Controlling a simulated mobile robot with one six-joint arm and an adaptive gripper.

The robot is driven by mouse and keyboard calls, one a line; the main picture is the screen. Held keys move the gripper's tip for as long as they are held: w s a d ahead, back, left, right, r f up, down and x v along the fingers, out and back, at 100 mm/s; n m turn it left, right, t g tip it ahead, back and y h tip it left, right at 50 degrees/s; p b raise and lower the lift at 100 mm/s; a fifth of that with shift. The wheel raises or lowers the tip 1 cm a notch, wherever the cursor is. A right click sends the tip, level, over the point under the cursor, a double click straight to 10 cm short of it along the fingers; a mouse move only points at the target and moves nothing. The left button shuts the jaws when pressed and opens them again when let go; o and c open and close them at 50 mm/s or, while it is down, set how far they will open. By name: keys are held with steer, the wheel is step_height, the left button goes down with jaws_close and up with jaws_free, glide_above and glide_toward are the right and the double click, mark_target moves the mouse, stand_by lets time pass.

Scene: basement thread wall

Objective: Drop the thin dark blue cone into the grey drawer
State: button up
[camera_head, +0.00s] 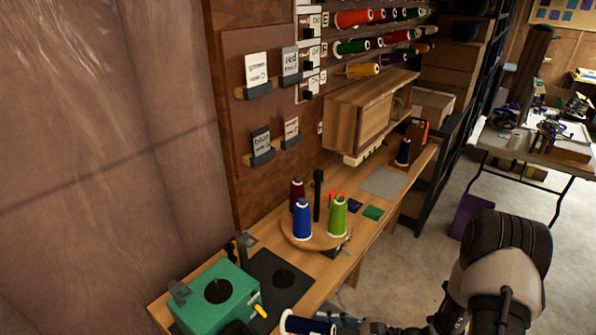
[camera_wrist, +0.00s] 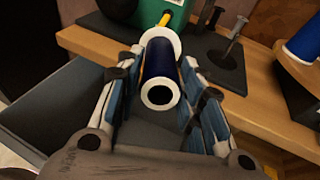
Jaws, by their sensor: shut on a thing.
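My gripper (camera_wrist: 165,78) is shut on a dark blue cone (camera_wrist: 160,62) with white ends, held lengthwise between the fingers. In the head view this cone (camera_head: 302,324) shows at the bottom edge, in front of the workbench; most of my gripper is cut off there. A grey open drawer (camera_wrist: 38,112) shows in the wrist view, below and to the left of the fingers. Its floor also shows between the fingers, beneath the cone. The cone is apart from the drawer floor. The drawer is not visible in the head view.
A green machine (camera_head: 215,298) stands on the workbench (camera_head: 375,225) near the held cone. A round turntable (camera_head: 318,242) carries blue (camera_head: 302,220), green (camera_head: 338,217) and dark red (camera_head: 297,192) cones. Another dark blue cone (camera_head: 403,153) stands farther back. Floor is open at right.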

steer(key=o, duration=1.1)
steer(key=shift+c, duration=0.2)
steer(key=v, duration=1.2)
steer(key=s+a+r+n+h, duration=0.2)
steer(key=s+r+n+h, duration=0.5)
steer(key=r+n, duration=0.4)
steer(key=s+a+r+n+h, duration=0.1)
steer(key=s+r+n+h, duration=0.6)
steer(key=r+n, duration=0.3)
step_height(320, 180, up, 4)
steer(key=shift+a+r+n, duration=0.2)
steer(key=shift+a+n, duration=0.2)
